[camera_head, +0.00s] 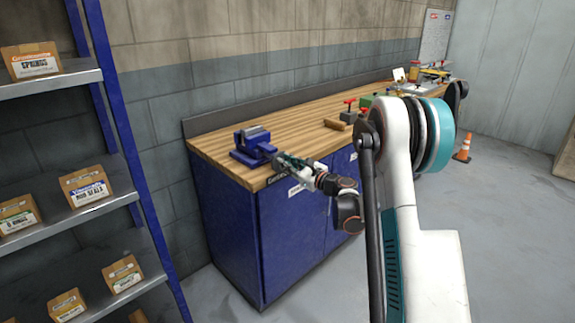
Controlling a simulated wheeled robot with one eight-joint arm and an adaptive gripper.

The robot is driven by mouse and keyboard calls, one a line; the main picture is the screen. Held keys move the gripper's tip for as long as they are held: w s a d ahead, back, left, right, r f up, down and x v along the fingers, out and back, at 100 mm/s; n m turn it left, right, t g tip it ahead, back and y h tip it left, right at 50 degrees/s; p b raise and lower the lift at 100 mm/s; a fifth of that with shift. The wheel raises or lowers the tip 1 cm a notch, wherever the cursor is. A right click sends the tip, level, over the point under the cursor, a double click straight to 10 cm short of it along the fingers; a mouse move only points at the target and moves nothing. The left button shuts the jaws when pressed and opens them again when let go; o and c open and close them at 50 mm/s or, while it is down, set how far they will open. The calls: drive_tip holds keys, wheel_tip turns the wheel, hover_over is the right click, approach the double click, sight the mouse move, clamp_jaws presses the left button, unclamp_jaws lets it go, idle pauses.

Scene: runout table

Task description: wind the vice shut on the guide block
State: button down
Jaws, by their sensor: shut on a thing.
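The blue vice (249,146) stands on the near left end of the wooden-topped bench. A grey piece (256,132) shows at the top of its jaws; I cannot tell whether it is the guide block or part of the jaws. My gripper (281,161) is at the vice's front right side, low by the bench's front edge. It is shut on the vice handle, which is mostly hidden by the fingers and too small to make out. My arm reaches in from the right.
The bench top (220,143) is clear left of the vice. A wooden block (335,125), red-handled clamps (349,102) and other items stand farther along. Shelves (60,215) with cardboard boxes are at the left. An orange cone (464,146) stands on the floor beyond.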

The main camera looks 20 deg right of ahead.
drive_tip(key=shift+w+d+r+m, duration=0.1)
drive_tip(key=shift+d+m, duration=0.1)
drive_tip(key=shift+m, duration=0.7)
drive_tip(key=shift+w+d+r+m, duration=0.1)
drive_tip(key=shift+d+m, duration=0.1)
drive_tip(key=shift+m, duration=0.7)
drive_tip(key=shift+d+m, duration=0.2)
drive_tip(key=shift+m, duration=0.5)
drive_tip(key=c, duration=1.6)
unclamp_jaws()
drive_tip(key=shift+s, duration=0.15)
drive_tip(key=v, duration=0.6)
drive_tip(key=shift+s, duration=0.35)
